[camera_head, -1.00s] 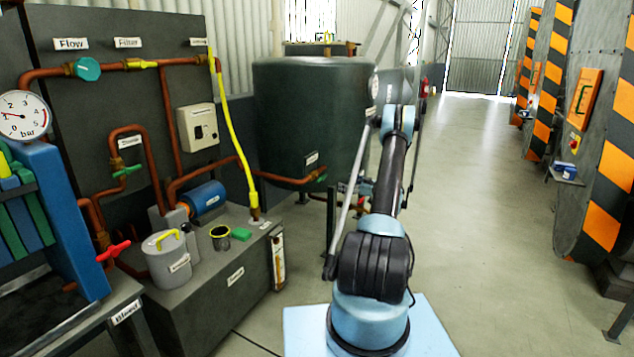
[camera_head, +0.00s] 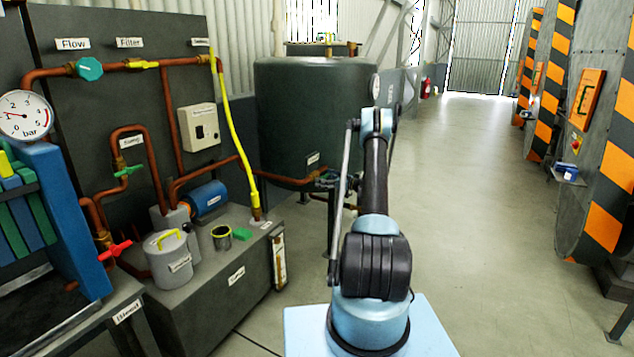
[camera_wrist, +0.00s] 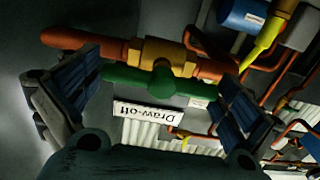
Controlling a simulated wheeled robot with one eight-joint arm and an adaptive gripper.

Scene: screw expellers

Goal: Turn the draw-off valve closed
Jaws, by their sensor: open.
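The draw-off valve shows in the wrist view as a green lever handle (camera_wrist: 150,80) on a brass body (camera_wrist: 160,53) in a copper pipe. A white "Draw-off" label (camera_wrist: 147,115), upside down in this view, is beside it. My gripper (camera_wrist: 162,88) is open, one blue-padded finger on each side of the green handle. The left finger looks close to one handle end and the right finger close to the other; I cannot tell whether they touch. In the head view my gripper (camera_head: 328,180) is at the pipe below the dark tank (camera_head: 305,110), and the handle is hidden there.
The bench (camera_head: 240,285) with a blue pump (camera_head: 207,198) and a lidded pot (camera_head: 168,260) stands left of the tank. A yellow hose (camera_head: 236,135) hangs near the tank's left side. Open floor (camera_head: 470,210) lies to the right.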

